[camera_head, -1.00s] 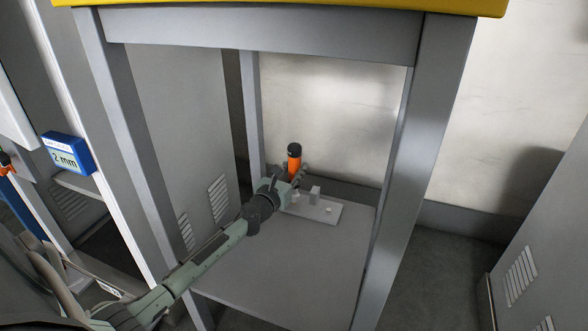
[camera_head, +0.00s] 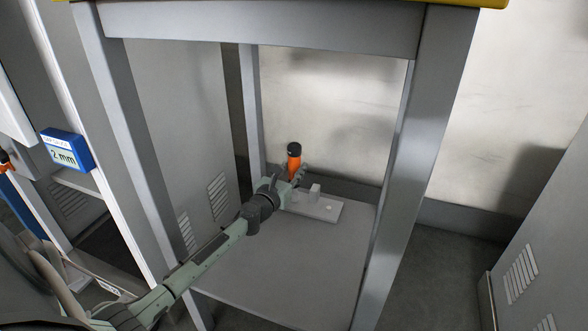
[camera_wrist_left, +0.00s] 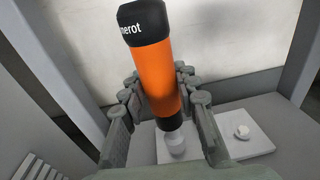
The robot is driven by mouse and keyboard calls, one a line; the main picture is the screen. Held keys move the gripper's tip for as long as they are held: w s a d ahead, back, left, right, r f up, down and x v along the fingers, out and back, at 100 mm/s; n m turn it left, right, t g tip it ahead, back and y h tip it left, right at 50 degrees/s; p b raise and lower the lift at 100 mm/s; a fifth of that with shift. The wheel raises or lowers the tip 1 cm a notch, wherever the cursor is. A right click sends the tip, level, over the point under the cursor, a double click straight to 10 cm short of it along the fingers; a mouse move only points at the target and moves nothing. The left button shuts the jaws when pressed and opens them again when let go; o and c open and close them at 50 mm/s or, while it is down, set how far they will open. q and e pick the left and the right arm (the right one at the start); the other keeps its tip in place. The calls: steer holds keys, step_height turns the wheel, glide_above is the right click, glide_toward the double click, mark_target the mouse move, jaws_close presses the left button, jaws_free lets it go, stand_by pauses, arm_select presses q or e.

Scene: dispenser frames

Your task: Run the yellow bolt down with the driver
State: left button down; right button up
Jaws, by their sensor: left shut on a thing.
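The driver (camera_head: 294,164) is an orange cylinder with a black cap, standing about upright inside the frame in the head view. My left gripper (camera_head: 298,180) is shut around its lower body. In the left wrist view, the driver (camera_wrist_left: 155,72) stands between the fingers of my left gripper (camera_wrist_left: 162,102). A pale grey tip (camera_wrist_left: 175,143) shows under its black lower end, over the grey plate (camera_wrist_left: 255,146). No yellow bolt can be made out; the spot under the tip is hidden. My right gripper is not in view.
The plate (camera_head: 335,216) lies on a grey shelf (camera_head: 285,265) and carries a small upright block (camera_head: 314,192) and a pale round piece (camera_wrist_left: 242,131). Frame posts (camera_head: 405,150) stand on both sides. A blue box (camera_head: 67,152) reading "2 mm" is at left.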

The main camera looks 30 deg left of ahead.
mark_target(292, 160)
arm_select(q)
steer(key=shift+f+b, duration=0.45)
steer(key=shift+f, duration=0.05)
stand_by(0.4)
steer(key=shift+f, duration=0.25)
stand_by(1.0)
steer(key=shift+r, duration=0.1)
steer(key=shift+r+p, duration=2.55)
steer(key=shift+p, duration=0.2)
